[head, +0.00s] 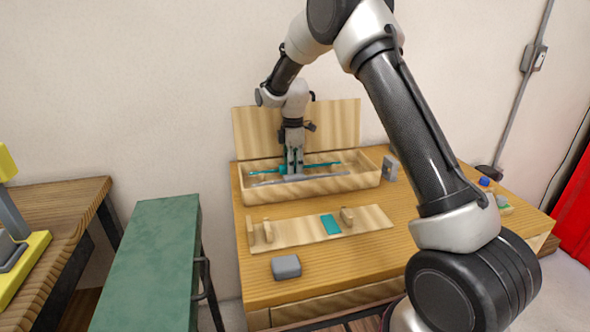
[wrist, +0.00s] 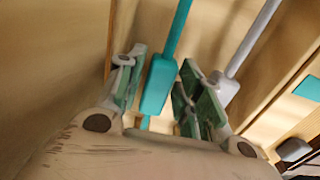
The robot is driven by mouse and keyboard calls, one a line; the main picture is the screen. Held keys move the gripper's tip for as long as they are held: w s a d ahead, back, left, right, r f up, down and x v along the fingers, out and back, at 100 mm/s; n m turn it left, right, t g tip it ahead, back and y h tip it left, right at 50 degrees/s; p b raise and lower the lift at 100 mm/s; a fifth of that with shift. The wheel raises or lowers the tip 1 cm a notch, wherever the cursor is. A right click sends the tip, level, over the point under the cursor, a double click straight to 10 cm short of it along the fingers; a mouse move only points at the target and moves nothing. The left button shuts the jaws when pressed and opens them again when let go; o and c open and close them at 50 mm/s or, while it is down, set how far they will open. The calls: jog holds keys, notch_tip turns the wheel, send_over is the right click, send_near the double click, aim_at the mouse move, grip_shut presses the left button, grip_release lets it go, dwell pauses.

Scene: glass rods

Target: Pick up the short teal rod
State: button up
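A teal rod (head: 325,164) lies across the open wooden box (head: 362,181). In the wrist view the teal rod (wrist: 158,82) has a thicker block between my fingers. A grey rod (head: 325,177) lies in front of it, and its thicker part (wrist: 221,90) is just right of my right finger in the wrist view. My gripper (head: 292,172) points down into the box. Its fingers (wrist: 160,92) are apart on either side of the teal block, with gaps visible. I see no other teal rod to compare its length with.
The raised lid (head: 340,125) stands behind the box. In front is a wooden board (head: 290,232) with upright pegs and a teal patch (head: 331,224). A grey block (head: 286,266) lies near the table's front edge. A small grey object (head: 390,167) stands right of the box.

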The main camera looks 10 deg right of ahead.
grip_shut()
